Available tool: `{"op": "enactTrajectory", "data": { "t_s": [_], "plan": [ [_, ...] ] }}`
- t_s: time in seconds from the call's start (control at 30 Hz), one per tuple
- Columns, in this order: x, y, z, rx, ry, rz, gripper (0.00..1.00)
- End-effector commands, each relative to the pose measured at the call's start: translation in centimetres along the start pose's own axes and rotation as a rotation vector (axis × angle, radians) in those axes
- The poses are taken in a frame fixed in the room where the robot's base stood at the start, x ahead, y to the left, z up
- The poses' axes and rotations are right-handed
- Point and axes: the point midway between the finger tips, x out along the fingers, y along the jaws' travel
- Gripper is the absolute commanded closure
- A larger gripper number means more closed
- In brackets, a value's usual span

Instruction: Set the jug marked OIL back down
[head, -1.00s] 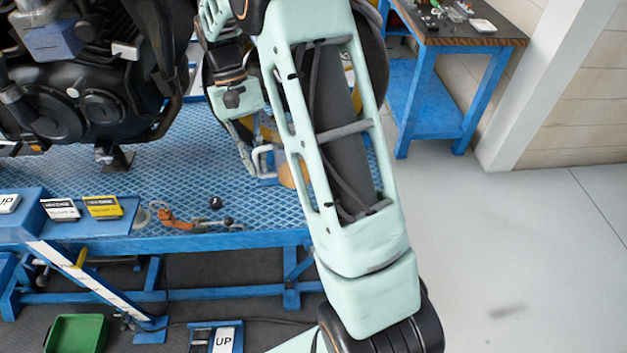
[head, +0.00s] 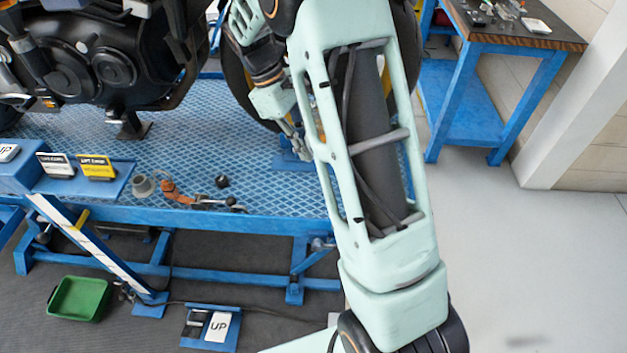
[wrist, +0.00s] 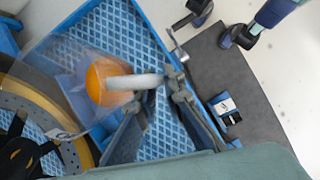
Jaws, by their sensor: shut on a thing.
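In the wrist view a jug with a round orange cap (wrist: 106,83), a pale handle and a see-through body stands out over the blue lift platform (wrist: 176,143). My gripper (wrist: 174,84) is shut on the jug's handle. The OIL marking cannot be read here. I cannot tell whether the jug's base touches the platform. In the head view my gripper (head: 293,143) is partly behind my arm, over the right part of the platform, and the jug is hidden.
A motorcycle (head: 95,65) stands on the platform; its wheel and disc (wrist: 35,100) are close to the jug. Small parts (head: 190,197) lie near the front edge. A green bin (head: 79,299) and an UP pedal (head: 216,327) are on the floor. A blue workbench (head: 490,80) stands right.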

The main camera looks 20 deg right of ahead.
Motion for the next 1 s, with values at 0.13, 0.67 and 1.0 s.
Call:
{"op": "enactTrajectory", "data": {
  "t_s": [0.13,0.67,1.0],
  "plan": [
    [3.2,0.9,-1.1,-0.279,0.003,0.122,1.00],
    [9.2,3.6,-3.3,-1.154,0.012,0.502,1.00],
    [11.1,4.1,-4.3,-1.500,0.014,0.648,1.00]
  ]
}}
